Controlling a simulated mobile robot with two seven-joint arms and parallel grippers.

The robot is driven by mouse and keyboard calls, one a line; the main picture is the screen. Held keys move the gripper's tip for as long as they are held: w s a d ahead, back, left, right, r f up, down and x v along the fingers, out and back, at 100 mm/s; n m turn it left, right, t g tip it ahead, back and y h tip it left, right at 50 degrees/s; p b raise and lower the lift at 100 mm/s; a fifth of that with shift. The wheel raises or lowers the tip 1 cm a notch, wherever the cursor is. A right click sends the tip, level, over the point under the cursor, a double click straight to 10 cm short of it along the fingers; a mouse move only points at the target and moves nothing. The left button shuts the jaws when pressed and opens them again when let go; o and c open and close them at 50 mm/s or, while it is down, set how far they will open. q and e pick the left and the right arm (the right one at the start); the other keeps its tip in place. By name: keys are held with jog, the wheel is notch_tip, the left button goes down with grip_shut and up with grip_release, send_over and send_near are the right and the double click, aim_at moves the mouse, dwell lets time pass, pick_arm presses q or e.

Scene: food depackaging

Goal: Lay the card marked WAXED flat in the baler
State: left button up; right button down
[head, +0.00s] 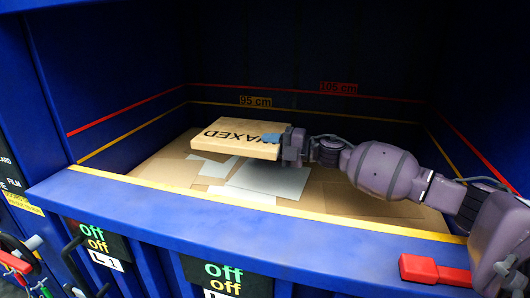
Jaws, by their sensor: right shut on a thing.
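The card marked WAXED (228,140) is a tan slab with black lettering, which reads upside down. It is inside the blue baler (200,208), over the layer of flat card on its floor. My right gripper (285,146) is shut on the card's right end. The card looks roughly level; I cannot tell whether its underside touches the layer below. The gripper hides part of the card's right end. My left gripper is not in view.
Flat brown card and grey sheets (270,180) cover the baler floor. A yellow-edged front sill (150,186) runs across the opening. A red block (432,270) sits on the sill at right. Yellow 95 cm and red 105 cm lines mark the walls.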

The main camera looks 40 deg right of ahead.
jog(key=shift+w+d, duration=0.25)
jog(key=shift+d, duration=0.15)
jog(key=shift+r, duration=0.1)
jog(key=c, duration=0.8)
grip_release()
jog(key=p+v, duration=0.1)
jog(key=v, duration=0.6)
jog(key=shift+s+d, duration=0.15)
jog(key=shift+s, duration=0.1)
